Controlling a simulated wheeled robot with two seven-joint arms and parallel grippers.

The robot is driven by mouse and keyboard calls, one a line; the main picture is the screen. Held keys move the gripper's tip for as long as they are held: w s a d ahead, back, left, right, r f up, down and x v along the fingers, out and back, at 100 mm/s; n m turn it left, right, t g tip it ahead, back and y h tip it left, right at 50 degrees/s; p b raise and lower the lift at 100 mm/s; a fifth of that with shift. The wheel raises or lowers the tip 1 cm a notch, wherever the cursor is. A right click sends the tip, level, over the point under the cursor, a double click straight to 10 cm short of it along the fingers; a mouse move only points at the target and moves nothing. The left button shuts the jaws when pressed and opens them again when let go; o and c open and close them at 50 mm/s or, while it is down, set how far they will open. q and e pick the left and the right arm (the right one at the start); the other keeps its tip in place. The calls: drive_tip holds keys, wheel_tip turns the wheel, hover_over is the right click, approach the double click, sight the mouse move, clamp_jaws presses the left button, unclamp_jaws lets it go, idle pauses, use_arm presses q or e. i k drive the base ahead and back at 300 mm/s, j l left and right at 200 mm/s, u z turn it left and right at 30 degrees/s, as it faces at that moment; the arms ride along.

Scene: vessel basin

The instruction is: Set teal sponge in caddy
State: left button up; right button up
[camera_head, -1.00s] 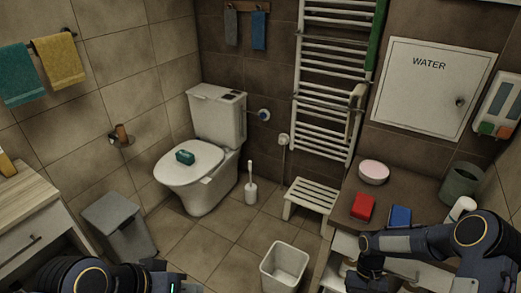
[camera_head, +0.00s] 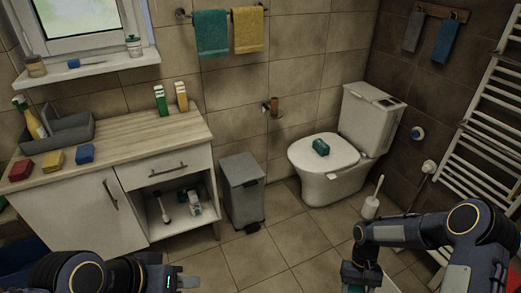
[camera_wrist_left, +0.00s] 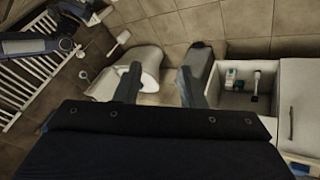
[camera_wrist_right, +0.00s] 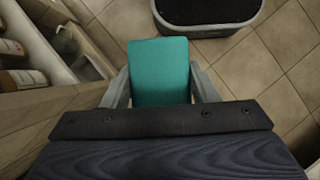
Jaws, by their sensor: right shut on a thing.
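A teal sponge (camera_wrist_right: 159,70) fills the space between the fingers of my right gripper (camera_wrist_right: 160,88), which is shut on it. In the head view my right gripper (camera_head: 362,272) is at the lower right, with a bit of the teal sponge (camera_head: 349,274) showing at the bottom. A grey caddy (camera_head: 66,133) stands on the wooden counter at the left, far from the held sponge, with a yellow spray bottle in it. My left gripper (camera_head: 186,281) is at the bottom edge of the head view. In its wrist view the fingers (camera_wrist_left: 158,90) are apart and empty.
Red, yellow and blue blocks lie along the front of the counter (camera_head: 130,146). A green and a yellow box stand at its back right. A dark teal object (camera_head: 321,146) rests on the toilet lid (camera_head: 300,152). A grey bin (camera_head: 242,190) stands beside the cabinet.

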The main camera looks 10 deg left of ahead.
sight(78, 138)
drive_tip(key=i+j+u, duration=0.1)
drive_tip(key=j+u, duration=0.3)
drive_tip(key=i+j+u, duration=0.15)
drive_tip(key=u, duration=0.25)
drive_tip(key=i+j+u, duration=0.2)
drive_tip(key=j+u, duration=0.25)
drive_tip(key=i+j+u, duration=0.1)
drive_tip(key=u, duration=0.3)
drive_tip(key=i, duration=0.1)
